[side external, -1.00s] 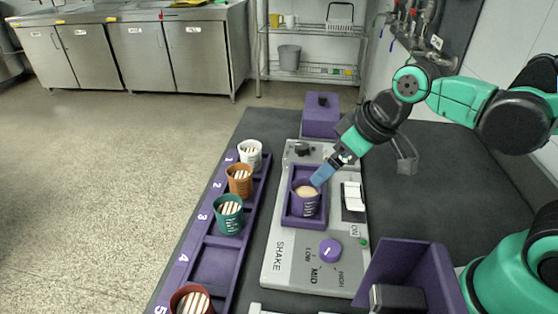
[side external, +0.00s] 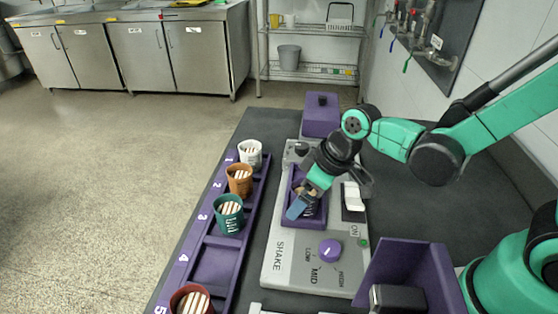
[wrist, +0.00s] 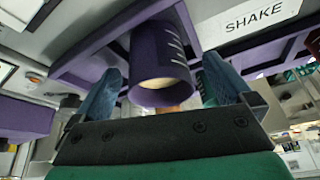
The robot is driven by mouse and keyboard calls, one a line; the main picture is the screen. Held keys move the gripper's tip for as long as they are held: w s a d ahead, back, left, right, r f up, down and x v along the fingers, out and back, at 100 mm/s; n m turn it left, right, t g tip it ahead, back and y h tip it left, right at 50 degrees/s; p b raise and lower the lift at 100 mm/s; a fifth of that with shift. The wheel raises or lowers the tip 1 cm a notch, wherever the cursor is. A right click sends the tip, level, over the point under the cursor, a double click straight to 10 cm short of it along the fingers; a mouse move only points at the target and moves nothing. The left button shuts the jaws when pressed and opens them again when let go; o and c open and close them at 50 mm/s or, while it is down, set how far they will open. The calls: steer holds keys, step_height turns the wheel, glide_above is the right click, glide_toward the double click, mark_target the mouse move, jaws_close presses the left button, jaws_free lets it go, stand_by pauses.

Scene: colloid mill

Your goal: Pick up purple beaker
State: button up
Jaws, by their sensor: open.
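The purple beaker (side external: 311,208) stands in the purple square holder on the shaker, partly hidden behind my gripper in the side view. It has white markings and pale contents. My gripper (side external: 298,206) is at the beaker's front left, tilted down, with blue fingers. In the wrist view the beaker (wrist: 160,65) lies between the two spread blue fingers of my gripper (wrist: 160,92), with a gap visible on each side. The fingers are open and hold nothing.
The grey shaker (side external: 283,262) has a purple knob (side external: 330,250) and a white switch (side external: 352,196). A purple numbered rack (side external: 210,268) with several beakers stands to the left. A purple open box (side external: 405,265) is at the front right, and a purple lidded box (side external: 321,116) behind.

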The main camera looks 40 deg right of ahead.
steer(key=shift+f, duration=0.15)
jaws_close()
stand_by(0.4)
